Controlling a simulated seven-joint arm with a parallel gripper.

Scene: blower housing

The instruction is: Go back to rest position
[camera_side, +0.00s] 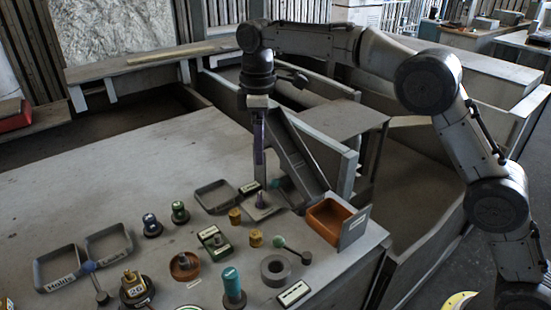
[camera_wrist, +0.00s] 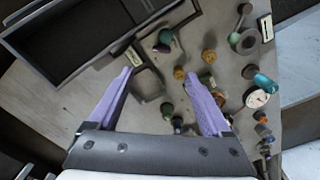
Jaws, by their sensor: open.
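My gripper (camera_wrist: 158,92) shows in the wrist view with its two purple fingers spread wide and nothing held between them. In the side view my gripper (camera_side: 259,150) points down above the back right part of the table, in front of a grey inclined chute (camera_side: 294,160). The fingers overlap there, seen edge-on. Below them a small flat plate with a peg (camera_side: 262,206) stands on the table. I cannot tell the exact height of the fingertips above it.
The grey table (camera_side: 130,190) holds an orange bin (camera_side: 328,219), a grey ring (camera_side: 275,270), a teal cylinder (camera_side: 232,286), yellow cylinders (camera_side: 235,216), a grey open tray (camera_side: 214,196) and double trays (camera_side: 58,268). The table's left back area is clear. Low walls stand behind the chute.

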